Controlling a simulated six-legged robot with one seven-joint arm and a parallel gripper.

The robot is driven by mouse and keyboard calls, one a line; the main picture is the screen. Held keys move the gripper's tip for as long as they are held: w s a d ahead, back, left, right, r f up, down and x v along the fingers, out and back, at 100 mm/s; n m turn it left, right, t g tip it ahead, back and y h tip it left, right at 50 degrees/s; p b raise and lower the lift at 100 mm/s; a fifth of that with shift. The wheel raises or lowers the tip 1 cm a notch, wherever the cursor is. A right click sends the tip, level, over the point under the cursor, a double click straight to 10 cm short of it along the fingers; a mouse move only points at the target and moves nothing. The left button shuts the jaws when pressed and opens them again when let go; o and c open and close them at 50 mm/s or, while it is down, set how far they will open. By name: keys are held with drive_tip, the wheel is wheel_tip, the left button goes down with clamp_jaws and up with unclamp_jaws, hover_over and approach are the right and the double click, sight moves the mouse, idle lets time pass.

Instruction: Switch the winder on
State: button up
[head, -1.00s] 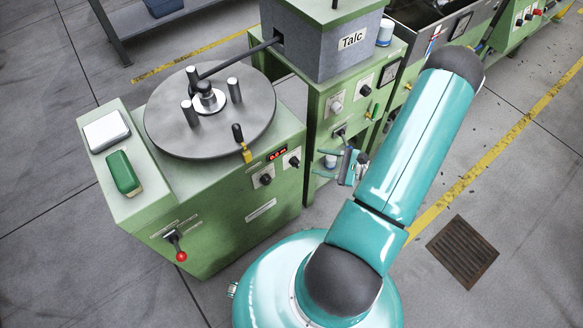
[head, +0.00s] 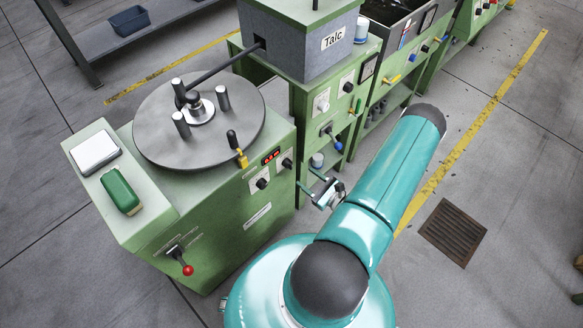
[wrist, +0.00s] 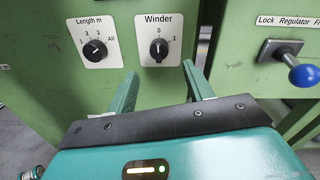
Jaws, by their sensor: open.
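The winder (head: 225,215) is a green cabinet with a round grey turntable (head: 165,135) on top. In the wrist view its black Winder knob (wrist: 158,49) sits on a white plate marked 0 at the top and 1 at the right; its pointer stands upright, at 0. The Winder knob (head: 287,163) also shows small in the head view, right of the red display. My gripper (wrist: 160,72) is open and empty, its two fingers pointing at the panel below the Winder knob, one to each side. In the head view my gripper (head: 320,188) is just right of the cabinet, apart from it.
A Length m knob (wrist: 95,51) is left of the Winder knob. A blue-ended lever (wrist: 301,74) sticks out at the right. A red-ended lever (head: 187,269) is on the winder's front. The Talc box (head: 335,60) stands behind.

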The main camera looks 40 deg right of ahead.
sight(288, 164)
drive_tip(key=w, duration=0.7)
drive_tip(key=shift+w+a, duration=0.3)
drive_tip(key=shift+a, duration=0.05)
drive_tip(key=c, duration=1)
